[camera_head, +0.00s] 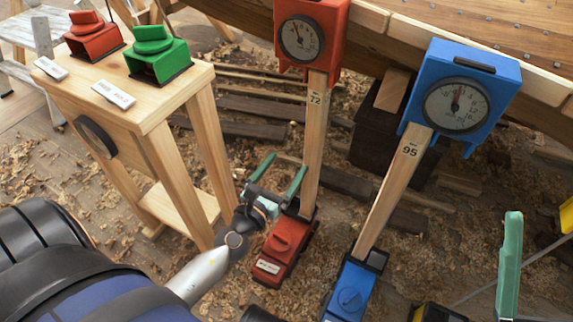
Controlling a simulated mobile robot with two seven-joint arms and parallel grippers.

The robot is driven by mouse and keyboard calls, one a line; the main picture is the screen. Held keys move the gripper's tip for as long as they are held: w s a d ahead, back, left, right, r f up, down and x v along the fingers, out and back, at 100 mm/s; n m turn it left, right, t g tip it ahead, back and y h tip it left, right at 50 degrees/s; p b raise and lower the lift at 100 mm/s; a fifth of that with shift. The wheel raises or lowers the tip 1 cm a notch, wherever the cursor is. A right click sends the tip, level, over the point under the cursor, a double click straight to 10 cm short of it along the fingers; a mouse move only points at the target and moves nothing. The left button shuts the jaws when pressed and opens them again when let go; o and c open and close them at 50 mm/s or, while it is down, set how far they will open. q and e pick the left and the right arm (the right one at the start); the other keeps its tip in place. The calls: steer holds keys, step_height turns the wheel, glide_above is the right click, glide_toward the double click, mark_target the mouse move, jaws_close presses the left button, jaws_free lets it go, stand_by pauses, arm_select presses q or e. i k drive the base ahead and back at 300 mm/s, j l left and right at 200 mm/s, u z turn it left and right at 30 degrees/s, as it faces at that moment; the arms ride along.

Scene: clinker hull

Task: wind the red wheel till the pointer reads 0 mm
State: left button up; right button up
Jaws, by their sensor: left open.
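A red gauge housing (336,30) with a round dial (300,39) sits on top of a wooden post (316,145) marked 72. Its pointer stands near the top of the dial; the exact reading is too small to tell. At the post's foot is a red block with a red knob (283,240) and a white label. My left gripper (286,166), with green fingers, is open and empty. It is just left of the post and above the red block in the picture. A green finger (510,262) at the lower right seems to be my right gripper's; its opening cannot be judged.
A blue gauge (500,75) stands on a post marked 95, with a blue-knobbed foot (349,297). The wooden hull (480,30) is behind. Shavings cover the floor.

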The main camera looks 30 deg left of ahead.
mark_target(281, 241)
steer(key=k, duration=0.85)
steer(key=l, duration=0.05)
